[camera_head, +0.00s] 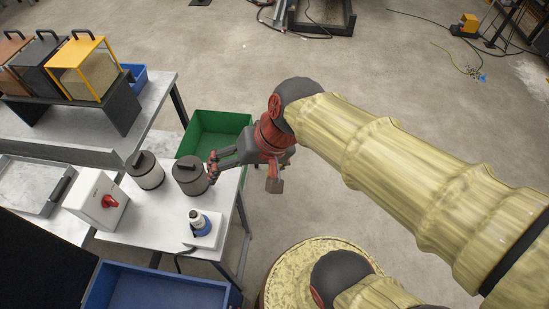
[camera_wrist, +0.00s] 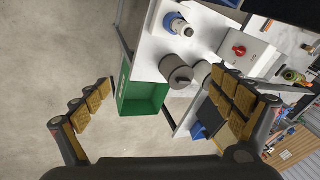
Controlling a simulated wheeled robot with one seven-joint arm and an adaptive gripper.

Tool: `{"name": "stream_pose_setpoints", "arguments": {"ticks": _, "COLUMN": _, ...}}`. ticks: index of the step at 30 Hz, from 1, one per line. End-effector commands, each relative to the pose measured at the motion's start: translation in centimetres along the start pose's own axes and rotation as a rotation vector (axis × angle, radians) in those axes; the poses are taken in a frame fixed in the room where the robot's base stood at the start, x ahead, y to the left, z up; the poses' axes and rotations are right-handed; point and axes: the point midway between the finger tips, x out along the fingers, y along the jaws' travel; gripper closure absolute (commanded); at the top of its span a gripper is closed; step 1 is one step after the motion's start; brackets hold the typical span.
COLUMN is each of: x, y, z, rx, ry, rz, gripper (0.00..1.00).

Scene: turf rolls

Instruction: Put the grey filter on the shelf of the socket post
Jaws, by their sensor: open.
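A dark grey canister with a handle on its lid (camera_head: 190,180) stands upright on the white table near its right edge. It shows in the wrist view (camera_wrist: 177,75). A lighter grey canister with a dark lid (camera_head: 149,174) stands just left of it. I cannot tell which one is the grey filter. My gripper (camera_head: 212,168) is open and empty, right beside the dark canister. In the wrist view the canister appears between the spread fingers (camera_wrist: 165,80), apparently farther off; contact is not clear. No post with a shelf can be clearly made out.
A white box with a red knob (camera_head: 97,200) and a blue-and-white fitting on a plate (camera_head: 203,230) share the table. A green bin (camera_head: 218,122) lies behind, a blue bin (camera_head: 160,291) in front. A dark rack (camera_head: 122,108) with handled boxes stands left.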

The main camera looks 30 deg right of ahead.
Motion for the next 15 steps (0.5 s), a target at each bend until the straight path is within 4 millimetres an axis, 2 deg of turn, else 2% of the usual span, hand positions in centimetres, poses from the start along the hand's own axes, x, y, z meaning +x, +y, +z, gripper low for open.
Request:
{"name": "stream_pose_setpoints", "arguments": {"ticks": 1, "x": -1.6, "y": 1.1, "z": 0.1, "rx": -0.093, "ry": 0.052, "rz": 0.047, "gripper": 0.05}}
{"name": "stream_pose_setpoints", "arguments": {"ticks": 6, "x": -5.1, "y": 4.1, "z": -0.1, "rx": -0.306, "ry": 0.165, "rz": 0.186, "gripper": 0.05}}
{"name": "stream_pose_setpoints", "arguments": {"ticks": 9, "x": -6.1, "y": 4.9, "z": -0.2, "rx": -0.360, "ry": 0.195, "rz": 0.228, "gripper": 0.05}}
{"name": "stream_pose_setpoints", "arguments": {"ticks": 15, "x": -6.4, "y": 5.3, "z": -0.3, "rx": -0.379, "ry": 0.203, "rz": 0.244, "gripper": 0.05}}
